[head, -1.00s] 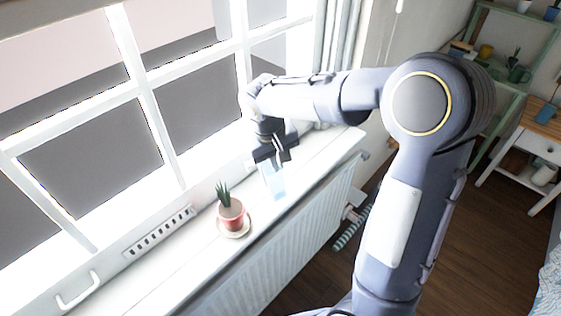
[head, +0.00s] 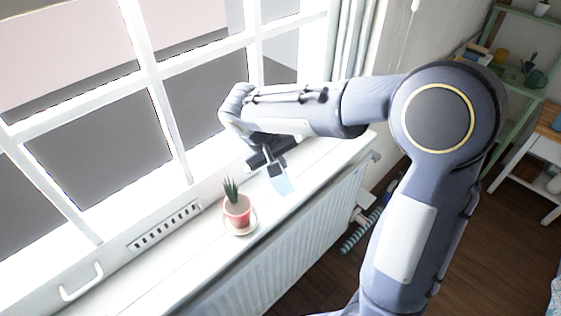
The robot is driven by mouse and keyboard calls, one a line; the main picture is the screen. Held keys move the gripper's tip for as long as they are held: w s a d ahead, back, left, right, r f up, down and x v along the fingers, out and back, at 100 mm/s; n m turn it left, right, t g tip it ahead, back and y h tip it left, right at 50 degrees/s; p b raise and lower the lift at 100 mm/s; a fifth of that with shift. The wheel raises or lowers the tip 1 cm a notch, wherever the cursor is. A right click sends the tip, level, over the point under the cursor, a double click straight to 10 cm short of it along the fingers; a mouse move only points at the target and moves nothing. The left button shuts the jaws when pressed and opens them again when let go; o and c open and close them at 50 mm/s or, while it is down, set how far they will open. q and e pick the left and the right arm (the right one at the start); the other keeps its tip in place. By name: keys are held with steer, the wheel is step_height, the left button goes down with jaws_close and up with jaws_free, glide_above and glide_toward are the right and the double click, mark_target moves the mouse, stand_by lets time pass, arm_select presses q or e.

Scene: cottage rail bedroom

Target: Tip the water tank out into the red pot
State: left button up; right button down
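The red pot (head: 237,216) stands on a pale saucer (head: 240,231) on the white window sill, with a spiky green plant in it. The water tank (head: 282,184) is a small, pale blue, see-through piece to the right of and a little above the pot in the head view. My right gripper (head: 275,168) is at the tank's upper end and looks shut on it. The tank leans, its upper end to the left and its lower end to the right, apart from the pot. Part of the tank is hidden by the gripper. My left gripper is out of view.
The window (head: 95,140) runs along the sill's back, with a white handle (head: 82,283) at the lower left. A radiator (head: 300,238) is below the sill's front edge. A green shelf (head: 525,75) and small table stand far right. The sill left of the pot is clear.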

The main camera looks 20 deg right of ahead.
mark_target(266, 174)
steer(key=shift+s+a+t+h+b, duration=0.15)
steer(key=shift+a+t+h+b, duration=0.15)
steer(key=shift+a+h+b, duration=0.2)
steer(key=shift+s+a+r+h, duration=0.25)
steer(key=shift+a+r+h, duration=0.25)
steer(key=shift+a, duration=0.15)
steer(key=shift+s+a+t+h+b, duration=0.2)
steer(key=shift+a+t+h+b, duration=0.2)
steer(key=shift+a+h+b, duration=0.3)
steer(key=shift+s+a+r+h, duration=0.2)
steer(key=shift+a+r+h, duration=0.15)
steer(key=shift+a+h, duration=0.1)
